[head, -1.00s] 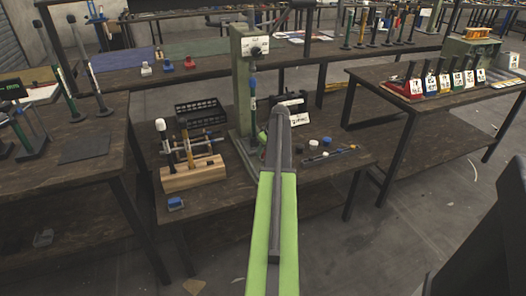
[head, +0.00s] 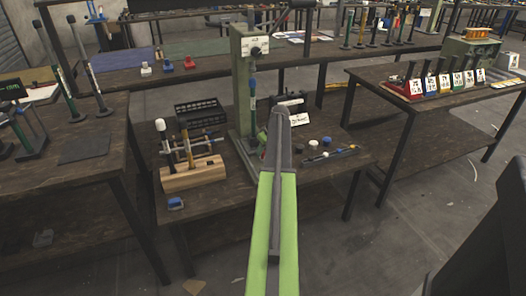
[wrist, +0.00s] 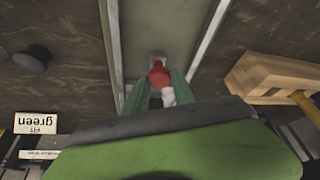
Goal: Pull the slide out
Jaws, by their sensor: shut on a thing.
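The green press (head: 241,85) stands upright on the middle table. A red piece (wrist: 158,73) and a small whitish part (wrist: 168,97) lie at the fingertips of my gripper (wrist: 160,88). The fingers are shut on the slide's front part between the rails, though the grasped surface is mostly hidden.
A wooden rack (head: 193,174) with hammers stands left of the press, in front of a black crate (head: 200,113). Small caps and tools (head: 325,150) lie right of my arm. A blue block sits at the front edge.

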